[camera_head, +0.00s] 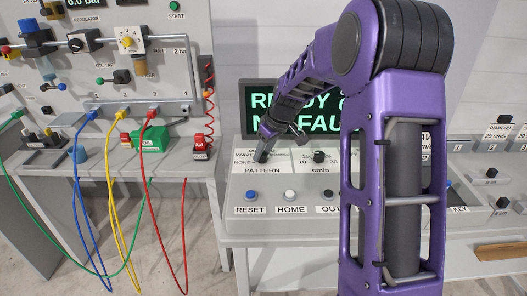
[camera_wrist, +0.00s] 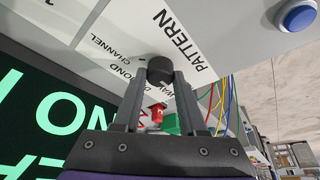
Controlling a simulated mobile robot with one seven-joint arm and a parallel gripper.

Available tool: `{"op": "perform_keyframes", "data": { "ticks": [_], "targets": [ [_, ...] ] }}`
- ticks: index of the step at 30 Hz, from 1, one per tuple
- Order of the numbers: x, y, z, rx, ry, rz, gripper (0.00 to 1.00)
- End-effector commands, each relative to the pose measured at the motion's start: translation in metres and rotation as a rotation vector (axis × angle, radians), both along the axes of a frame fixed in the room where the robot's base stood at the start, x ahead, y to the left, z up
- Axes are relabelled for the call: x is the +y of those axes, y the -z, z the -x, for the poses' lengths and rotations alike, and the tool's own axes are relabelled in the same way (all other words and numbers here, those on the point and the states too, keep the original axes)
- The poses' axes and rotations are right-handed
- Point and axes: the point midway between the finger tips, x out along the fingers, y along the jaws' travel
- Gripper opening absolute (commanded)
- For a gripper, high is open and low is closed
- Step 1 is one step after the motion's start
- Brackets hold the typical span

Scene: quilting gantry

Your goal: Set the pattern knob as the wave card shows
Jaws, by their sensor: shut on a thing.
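The black pattern knob (camera_wrist: 160,70) sits on the white panel beside the word PATTERN. My gripper (camera_wrist: 163,80) is shut on it, with one dark finger on each side. In the head view my gripper (camera_head: 266,140) reaches down to the knob above the PATTERN label, and hides part of the dial words. CHANNEL, DIAMOND and part of WAVE show around the knob in the wrist view. I cannot tell which word the knob points at. A card (camera_head: 427,138) lettered "AV", probably the wave card, is mostly hidden behind my arm.
A speed knob (camera_head: 319,156) stands just right of the pattern dial. RESET (camera_head: 250,195) and HOME (camera_head: 290,194) buttons lie in front. A display (camera_head: 258,96) with READY stands behind. A DIAMOND card (camera_head: 497,131) is at the far right. Coloured hoses hang at left.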

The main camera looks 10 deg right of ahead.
Motion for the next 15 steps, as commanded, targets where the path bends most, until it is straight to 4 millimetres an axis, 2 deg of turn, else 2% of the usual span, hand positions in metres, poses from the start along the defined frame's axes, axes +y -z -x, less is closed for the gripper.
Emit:
{"op": "perform_keyframes", "data": {
  "ticks": [2,15],
  "targets": [
    [-0.0003,-0.0003,-0.0001,-0.001,0.000,0.001,0.00],
    [0.0007,-0.0001,0.0006,0.000,0.070,0.002,0.00]
  ]
}}
